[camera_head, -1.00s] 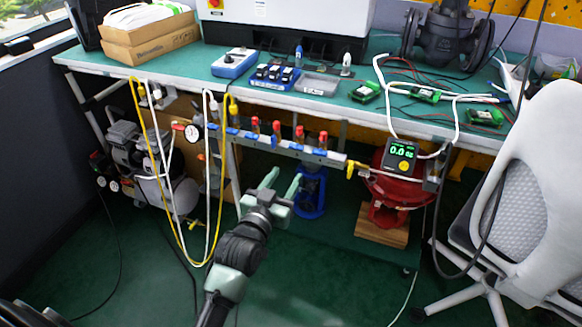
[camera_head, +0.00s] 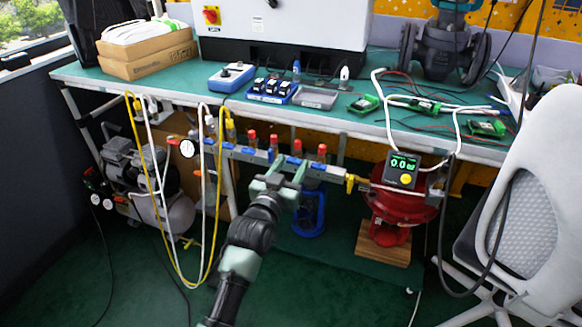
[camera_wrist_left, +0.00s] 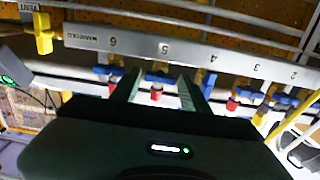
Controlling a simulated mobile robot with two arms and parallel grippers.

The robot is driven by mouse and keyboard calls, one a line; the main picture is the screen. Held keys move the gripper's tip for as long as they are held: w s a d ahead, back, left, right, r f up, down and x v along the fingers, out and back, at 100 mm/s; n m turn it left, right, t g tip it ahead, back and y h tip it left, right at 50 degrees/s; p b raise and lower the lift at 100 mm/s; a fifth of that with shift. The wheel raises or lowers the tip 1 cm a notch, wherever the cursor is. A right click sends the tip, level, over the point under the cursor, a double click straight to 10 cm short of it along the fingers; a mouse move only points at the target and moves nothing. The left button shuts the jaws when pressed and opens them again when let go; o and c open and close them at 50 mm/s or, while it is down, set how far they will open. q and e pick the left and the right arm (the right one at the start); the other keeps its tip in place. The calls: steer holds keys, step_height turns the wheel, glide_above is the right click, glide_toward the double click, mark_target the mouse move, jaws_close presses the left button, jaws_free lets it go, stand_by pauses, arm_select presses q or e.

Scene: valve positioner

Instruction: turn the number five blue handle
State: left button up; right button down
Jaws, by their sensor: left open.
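The metal manifold bar (camera_head: 232,150) runs under the front edge of the bench and carries a row of red-capped valves with blue handles. In the left wrist view, the bar (camera_wrist_left: 137,45) bears printed numbers, and the number five blue handle (camera_wrist_left: 160,77) lies below the 5, with a red cap (camera_wrist_left: 156,95) under it. My left gripper (camera_head: 284,168) is open at the bar's right half. In the wrist view, its two fingers (camera_wrist_left: 160,88) stand on either side of the number five valve. I cannot tell whether they touch the handle. My right gripper is not in view.
A yellow valve (camera_wrist_left: 44,34) marks the bar's vent end. A green-lit gauge (camera_head: 403,169) is at the right, above a red valve body (camera_head: 398,205). Yellow and white hoses (camera_head: 181,280) hang left of my arm. A white chair (camera_head: 530,220) stands at right.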

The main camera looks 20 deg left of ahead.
arm_select(q)
steer(key=shift+c, duration=0.3)
jaws_close()
